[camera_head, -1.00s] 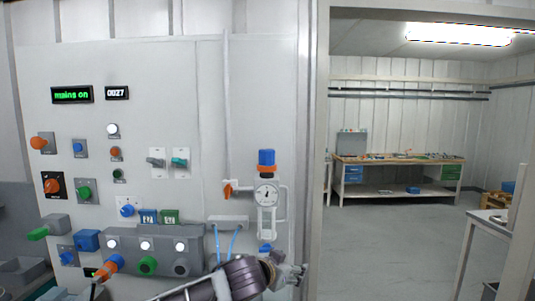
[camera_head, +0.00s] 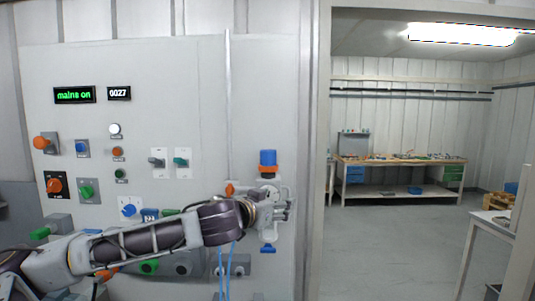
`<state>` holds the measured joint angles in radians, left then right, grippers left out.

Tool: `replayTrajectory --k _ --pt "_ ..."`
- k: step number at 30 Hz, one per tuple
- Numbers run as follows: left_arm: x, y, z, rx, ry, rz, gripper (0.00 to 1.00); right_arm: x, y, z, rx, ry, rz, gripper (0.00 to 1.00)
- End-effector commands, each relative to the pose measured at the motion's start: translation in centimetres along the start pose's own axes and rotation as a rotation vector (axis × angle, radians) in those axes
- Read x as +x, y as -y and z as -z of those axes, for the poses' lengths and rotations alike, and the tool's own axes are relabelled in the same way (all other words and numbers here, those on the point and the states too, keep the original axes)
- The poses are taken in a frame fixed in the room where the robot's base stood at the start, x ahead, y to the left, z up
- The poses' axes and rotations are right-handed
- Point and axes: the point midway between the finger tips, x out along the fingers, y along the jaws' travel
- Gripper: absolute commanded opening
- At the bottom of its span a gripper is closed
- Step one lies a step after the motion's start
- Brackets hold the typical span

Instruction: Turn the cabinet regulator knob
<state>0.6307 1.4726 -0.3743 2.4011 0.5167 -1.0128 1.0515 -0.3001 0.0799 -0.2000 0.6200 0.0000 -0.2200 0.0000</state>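The cabinet regulator has a blue knob (camera_head: 267,157) on top, with an orange collar (camera_head: 267,170) under it. It is mounted on the right part of the grey panel (camera_head: 130,65). My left arm crosses the lower panel from the left. My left gripper (camera_head: 286,206) is in front of the regulator's body, below the blue knob and apart from it in the picture. It hides most of the round gauge; whether its fingers are open or shut is too small to tell. My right gripper is not in view.
An orange valve handle (camera_head: 229,189) is left of the regulator. A lower blue knob (camera_head: 267,249) sits below my gripper, and blue tubes (camera_head: 231,262) hang nearby. Switches and buttons fill the left panel. A door frame (camera_head: 318,120) stands close on the right.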

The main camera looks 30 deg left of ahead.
Motion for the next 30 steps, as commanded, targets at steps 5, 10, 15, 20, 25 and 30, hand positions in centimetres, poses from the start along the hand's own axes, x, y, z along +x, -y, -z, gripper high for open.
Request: replayTrajectory --k 5,10,15,20,25,30 --pt "-1.6 1.5 2.9 -0.017 -0.045 0.026 0.67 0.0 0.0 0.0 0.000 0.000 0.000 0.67" --pt "-3.5 3.2 5.6 -0.045 -0.088 0.054 0.67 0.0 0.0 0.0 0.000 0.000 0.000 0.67" --pt "-5.6 4.9 8.1 -0.078 -0.131 0.083 0.67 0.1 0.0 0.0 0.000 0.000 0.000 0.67" --pt "-7.2 6.1 9.7 -0.108 -0.162 0.103 0.67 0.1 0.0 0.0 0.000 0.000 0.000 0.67" --pt "-8.0 6.6 10.4 -0.124 -0.176 0.113 0.67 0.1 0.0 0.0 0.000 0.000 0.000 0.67" --pt "-8.0 6.7 10.4 -0.127 -0.177 0.113 0.67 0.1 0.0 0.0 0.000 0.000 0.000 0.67"
